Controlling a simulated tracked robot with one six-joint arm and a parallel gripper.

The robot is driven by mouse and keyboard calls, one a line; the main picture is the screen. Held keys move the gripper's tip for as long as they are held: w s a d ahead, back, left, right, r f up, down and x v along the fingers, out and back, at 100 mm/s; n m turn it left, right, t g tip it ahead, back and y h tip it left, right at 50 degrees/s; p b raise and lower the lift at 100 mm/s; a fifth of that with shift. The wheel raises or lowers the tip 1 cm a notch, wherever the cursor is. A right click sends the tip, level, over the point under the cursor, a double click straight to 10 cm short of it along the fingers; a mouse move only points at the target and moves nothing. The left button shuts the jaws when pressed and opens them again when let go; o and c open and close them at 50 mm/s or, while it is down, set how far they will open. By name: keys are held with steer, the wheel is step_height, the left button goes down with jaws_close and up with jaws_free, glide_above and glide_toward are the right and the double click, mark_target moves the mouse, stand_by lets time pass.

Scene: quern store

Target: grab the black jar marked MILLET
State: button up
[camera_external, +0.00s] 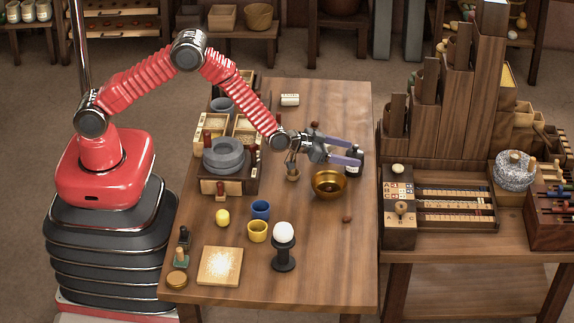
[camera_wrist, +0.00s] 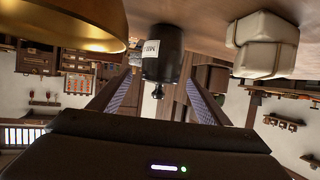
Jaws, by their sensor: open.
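The black jar (camera_external: 355,161) stands near the right edge of the wooden table in the external view, partly hidden behind my fingers. In the wrist view, which looks upside down, the black jar (camera_wrist: 170,42) shows a white label, turned and only partly readable, and a dark knob. My gripper (camera_external: 360,155) is open and points right, its fingertips at the jar. In the wrist view my gripper (camera_wrist: 160,75) has one finger on each side of the jar's line, with gaps visible. I cannot tell how far the jar is between the fingers.
A brass bowl (camera_external: 329,185) stands close to my gripper on the near side; it also shows in the wrist view (camera_wrist: 60,25). A pale blocky object (camera_wrist: 263,45) is at right there. A stone quern (camera_external: 224,155) and cups stand nearer my base. The table's right edge is close.

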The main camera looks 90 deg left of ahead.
steer(key=shift+x, duration=1.65)
steer(key=shift+f, duration=0.1)
steer(key=shift+c, duration=0.4)
steer(key=c, duration=1.3)
